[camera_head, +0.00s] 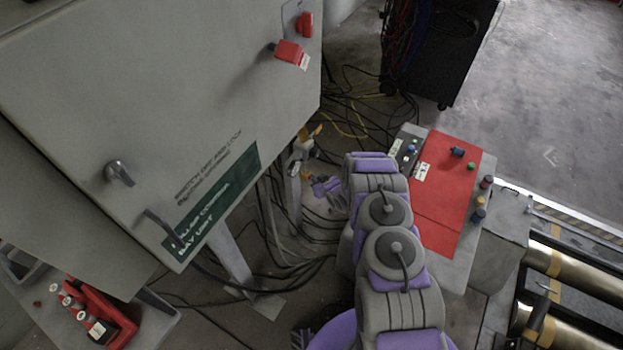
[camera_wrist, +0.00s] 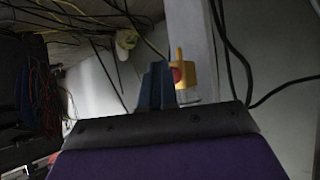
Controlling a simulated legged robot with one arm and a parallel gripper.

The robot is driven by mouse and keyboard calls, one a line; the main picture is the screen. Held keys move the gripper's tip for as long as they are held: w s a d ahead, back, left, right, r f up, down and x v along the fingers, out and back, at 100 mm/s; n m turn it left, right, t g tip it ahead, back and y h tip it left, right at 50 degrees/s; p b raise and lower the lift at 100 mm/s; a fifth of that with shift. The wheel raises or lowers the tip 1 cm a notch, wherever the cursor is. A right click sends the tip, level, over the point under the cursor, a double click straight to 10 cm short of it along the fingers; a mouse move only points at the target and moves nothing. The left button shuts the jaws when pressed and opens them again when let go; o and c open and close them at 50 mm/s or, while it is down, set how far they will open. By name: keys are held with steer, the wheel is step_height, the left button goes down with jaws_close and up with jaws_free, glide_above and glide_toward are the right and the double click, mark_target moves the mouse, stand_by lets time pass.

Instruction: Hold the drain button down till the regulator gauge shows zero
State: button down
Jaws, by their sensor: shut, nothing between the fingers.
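My gripper (camera_head: 326,187) is low beside the grey cabinet's leg, with its fingers together and empty. In the wrist view the dark fingers (camera_wrist: 156,84) stand shut just left of a yellow fitting (camera_wrist: 185,72) with a red round part, in front of a pale post. I cannot tell whether they touch it, or whether the red part is the drain button. A pale, yellowish rounded thing (camera_wrist: 126,42) hangs further back to the left; it may be the regulator gauge, but no dial or needle is readable. In the head view a small yellow-orange part (camera_head: 310,131) shows above the gripper.
The grey cabinet (camera_head: 130,110) with red switches (camera_head: 291,53) fills the left. Cables (camera_head: 300,240) run across the floor around the legs. A red-topped control box (camera_head: 440,190) stands right of my arm, with brass-coloured rollers (camera_head: 570,270) beyond. A red lock rack (camera_head: 100,312) is lower left.

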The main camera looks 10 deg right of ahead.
steer(key=shift+s+d+p, duration=0.3)
steer(key=shift+s+d, duration=0.15)
steer(key=shift+d, duration=0.15)
steer(key=shift+s+d, duration=0.1)
steer(key=s+d, duration=0.1)
steer(key=d, duration=0.1)
steer(key=s+d+p, duration=0.1)
steer(key=d, duration=0.1)
steer(key=shift+s, duration=0.4)
steer(key=shift+r, duration=0.1)
stand_by(0.3)
